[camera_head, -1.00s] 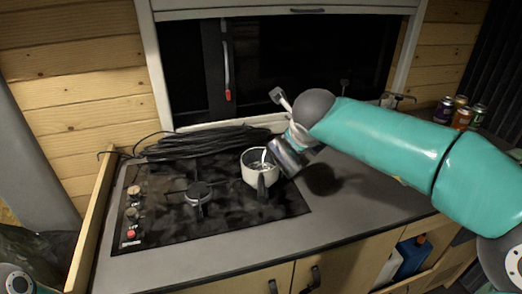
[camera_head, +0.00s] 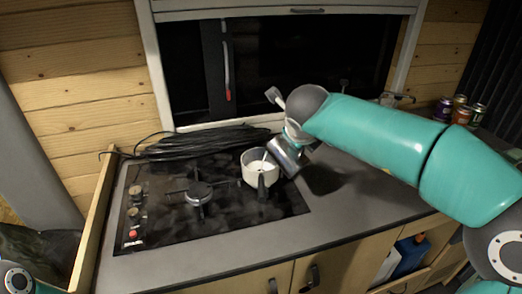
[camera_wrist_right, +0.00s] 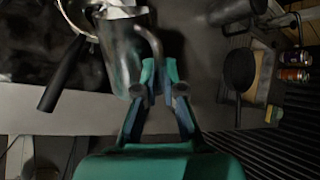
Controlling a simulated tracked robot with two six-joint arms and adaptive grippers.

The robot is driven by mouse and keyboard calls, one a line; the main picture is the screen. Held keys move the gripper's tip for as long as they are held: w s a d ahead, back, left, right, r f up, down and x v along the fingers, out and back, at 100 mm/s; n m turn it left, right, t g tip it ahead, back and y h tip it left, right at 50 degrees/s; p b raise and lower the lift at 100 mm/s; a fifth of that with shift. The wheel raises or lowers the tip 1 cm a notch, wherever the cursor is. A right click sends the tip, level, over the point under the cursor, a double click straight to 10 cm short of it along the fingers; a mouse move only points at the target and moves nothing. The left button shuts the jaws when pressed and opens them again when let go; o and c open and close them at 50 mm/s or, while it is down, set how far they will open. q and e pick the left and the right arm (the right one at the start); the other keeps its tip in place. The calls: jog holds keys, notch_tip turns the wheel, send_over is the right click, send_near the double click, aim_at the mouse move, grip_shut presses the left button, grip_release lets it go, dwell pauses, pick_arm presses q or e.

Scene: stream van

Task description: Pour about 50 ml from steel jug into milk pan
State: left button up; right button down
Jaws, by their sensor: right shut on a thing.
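The milk pan (camera_head: 250,176) stands on the right rear part of the hob, its black handle pointing to the front. White liquid shows inside it. The steel jug (camera_head: 285,155) is tilted left over the pan's right rim, with a thin white stream at its mouth falling into the pan. In the right wrist view, the jug (camera_wrist_right: 118,62) has white liquid at its lip, and the pan's handle (camera_wrist_right: 62,75) shows beside it. My right gripper (camera_wrist_right: 163,78) is shut on the jug's handle; in the head view the arm hides its fingers. My left gripper is out of view.
The black hob (camera_head: 165,228) has a bare burner (camera_head: 198,191) left of the pan. A coiled black cable (camera_head: 205,142) lies behind. Several cans (camera_head: 461,114) stand at the far right. A dark round pan (camera_wrist_right: 239,70) shows in the wrist view. The front counter is clear.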

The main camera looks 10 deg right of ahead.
jog(key=shift+w+r+p, duration=0.2)
jog(key=shift+r+p, duration=0.1)
jog(key=shift+p, duration=0.25)
dwell(0.4)
jog(key=shift+f, duration=0.1)
